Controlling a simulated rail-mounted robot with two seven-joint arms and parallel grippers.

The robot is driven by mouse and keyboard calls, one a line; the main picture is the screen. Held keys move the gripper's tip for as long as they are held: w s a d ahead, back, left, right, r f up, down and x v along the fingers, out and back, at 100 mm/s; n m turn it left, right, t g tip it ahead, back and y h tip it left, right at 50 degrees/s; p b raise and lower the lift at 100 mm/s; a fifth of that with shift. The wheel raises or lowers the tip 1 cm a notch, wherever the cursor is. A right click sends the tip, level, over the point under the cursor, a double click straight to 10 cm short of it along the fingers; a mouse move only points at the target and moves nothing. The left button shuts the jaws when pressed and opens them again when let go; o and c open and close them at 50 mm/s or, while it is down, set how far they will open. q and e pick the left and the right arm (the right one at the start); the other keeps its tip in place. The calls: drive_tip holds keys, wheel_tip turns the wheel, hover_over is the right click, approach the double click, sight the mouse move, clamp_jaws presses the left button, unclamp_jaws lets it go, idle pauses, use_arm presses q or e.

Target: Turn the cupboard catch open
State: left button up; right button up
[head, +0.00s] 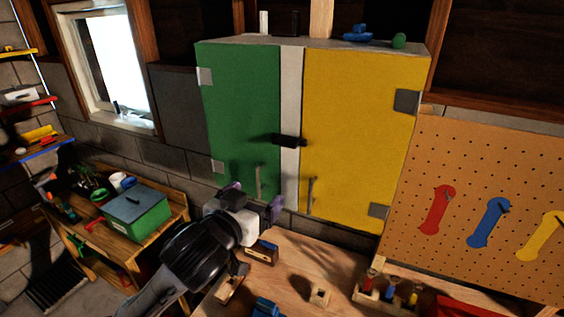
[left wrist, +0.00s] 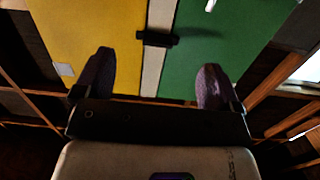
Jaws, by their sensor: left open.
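The cupboard has a green left door (head: 240,105) and a yellow right door (head: 355,125), with a pale strip (head: 291,85) between them. The black catch (head: 289,141) lies roughly level across the strip and overlaps both door edges. Both doors are closed. My left gripper (head: 256,198) is open and empty, below the catch and in front of the lower green door, apart from it. In the left wrist view the catch (left wrist: 158,38) shows beyond and between my two spread purple fingers (left wrist: 157,68). My right gripper is out of view.
Each door has a grey handle low down, the green door's (head: 258,181) and the yellow door's (head: 310,195). A wooden bench (head: 285,262) with small blocks and a tool holder stands below. A pegboard (head: 500,170) is at the right, a green box (head: 137,212) at the left.

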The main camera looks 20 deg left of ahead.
sight(283, 145)
use_arm(q)
drive_tip(key=shift+t, duration=0.6)
drive_tip(key=w+r, duration=0.1)
drive_tip(key=w, duration=0.3)
drive_tip(key=w+r+p, duration=0.1)
drive_tip(key=w+r, duration=0.1)
drive_tip(key=w, duration=0.2)
drive_tip(key=w+r+p, duration=0.1)
drive_tip(key=w, duration=0.3)
drive_tip(key=shift+d+r, duration=0.2)
drive_tip(key=shift+r, duration=0.2)
drive_tip(key=shift+w+d+f+p, duration=0.1)
drive_tip(key=shift+w+p, duration=0.35)
drive_tip(key=shift+w, duration=0.6)
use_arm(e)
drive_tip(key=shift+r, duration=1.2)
use_arm(q)
drive_tip(key=c, duration=0.9)
